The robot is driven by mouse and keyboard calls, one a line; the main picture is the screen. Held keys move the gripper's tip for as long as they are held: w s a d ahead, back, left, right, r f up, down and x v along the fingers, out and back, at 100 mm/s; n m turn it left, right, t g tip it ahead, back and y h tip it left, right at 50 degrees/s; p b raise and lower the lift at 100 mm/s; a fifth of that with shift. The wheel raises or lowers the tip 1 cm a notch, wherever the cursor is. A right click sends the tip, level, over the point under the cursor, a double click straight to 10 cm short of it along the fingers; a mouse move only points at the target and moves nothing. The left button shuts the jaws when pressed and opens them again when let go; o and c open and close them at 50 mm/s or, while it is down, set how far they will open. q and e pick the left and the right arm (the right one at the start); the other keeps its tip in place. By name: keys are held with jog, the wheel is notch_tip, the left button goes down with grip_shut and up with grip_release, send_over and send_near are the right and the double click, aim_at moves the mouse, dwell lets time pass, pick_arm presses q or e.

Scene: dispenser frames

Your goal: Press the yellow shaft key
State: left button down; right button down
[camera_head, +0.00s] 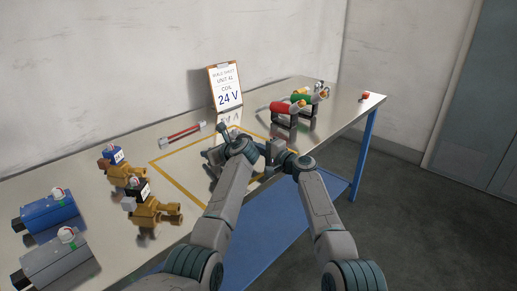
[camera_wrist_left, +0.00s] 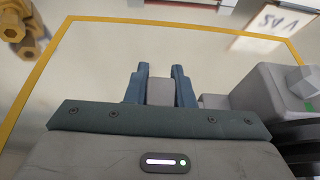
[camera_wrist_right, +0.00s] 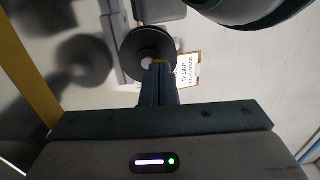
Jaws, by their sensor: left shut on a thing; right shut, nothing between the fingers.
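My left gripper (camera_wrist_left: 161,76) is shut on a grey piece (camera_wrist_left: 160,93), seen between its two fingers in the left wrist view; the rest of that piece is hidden. My right gripper (camera_wrist_right: 159,70) is shut and empty, its fingertips at the lower edge of a dark round disc (camera_wrist_right: 131,45) with a pale centre. A small yellow sliver (camera_wrist_right: 160,62), possibly the shaft key, shows right at those fingertips. I cannot tell whether they touch it or how far it sits in. In the head view both grippers are close together over the taped area, partly hidden by my arms.
Yellow tape (camera_head: 173,178) marks an area on the metal table. Brass-coloured valves (camera_head: 155,209) and blue and grey units (camera_head: 50,214) stand left. A red-centred bar (camera_head: 183,133) and clipboard (camera_head: 226,86) are behind; red and green cylinders (camera_head: 285,107) stand right. The far-right tabletop is mostly clear.

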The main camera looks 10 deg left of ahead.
pick_arm(q)
jog(key=shift+d, duration=0.1)
pick_arm(e)
jog(key=shift+x, duration=0.8)
jog(key=shift+s+d, duration=0.1)
jog(key=shift+s, duration=0.05)
jog(key=v, duration=1.3)
jog(key=shift+s+d, duration=0.2)
jog(key=shift+d, duration=0.2)
pick_arm(q)
jog(key=c, duration=1.2)
grip_release()
jog(key=shift+o, duration=0.2)
